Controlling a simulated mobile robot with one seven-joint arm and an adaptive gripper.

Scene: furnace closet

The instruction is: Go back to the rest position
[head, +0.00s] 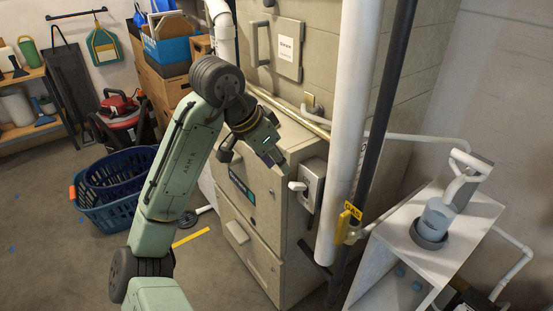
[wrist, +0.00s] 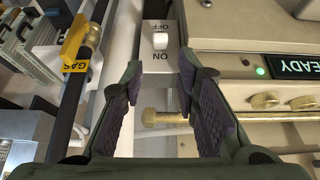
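My gripper (head: 268,150) is held up in front of the beige furnace cabinet (head: 258,240), on my green arm. In the wrist view my gripper (wrist: 160,70) is open, with its two dark padded fingers apart and nothing between them. Past the fingertips is a grey switch box (head: 312,187) with a white toggle (wrist: 160,41) and upside-down OFF and ON lettering. The toggle looks apart from the fingers. I cannot tell which way it is set. In the head view the gripper is up and left of the box; its fingers are partly hidden.
A white pipe (head: 350,120) and a dark gas pipe with a yellow valve (head: 347,222) stand right of the switch box. A white shelf unit (head: 463,230) is at right. Blue baskets (head: 112,205) sit on the floor at left. Floor shows around a yellow strip (head: 190,238).

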